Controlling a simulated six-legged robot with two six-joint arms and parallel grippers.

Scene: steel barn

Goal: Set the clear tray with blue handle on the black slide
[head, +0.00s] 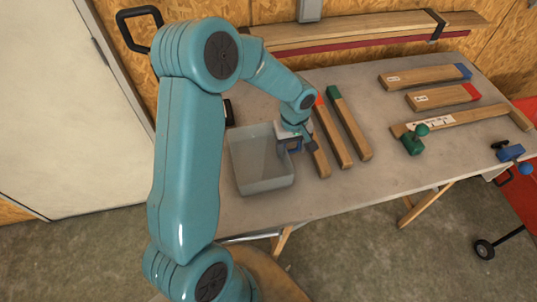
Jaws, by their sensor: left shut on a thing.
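The clear tray (262,184) is a see-through open box over the left part of the table, just right of my upper arm. Its blue handle (295,146) is on its right side, partly covered by my left gripper (290,142). My left gripper is shut on that handle. I cannot tell whether the tray's bottom touches the table. A small dark piece (229,112) shows behind the tray, mostly hidden by my arm; I cannot tell whether it is the black slide. My right gripper is not in view.
The grey table (375,185) holds wooden bars with red, green and blue ends. A green-knobbed tool (413,142) and a blue tool (509,153) lie farther right. The table's front middle is clear.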

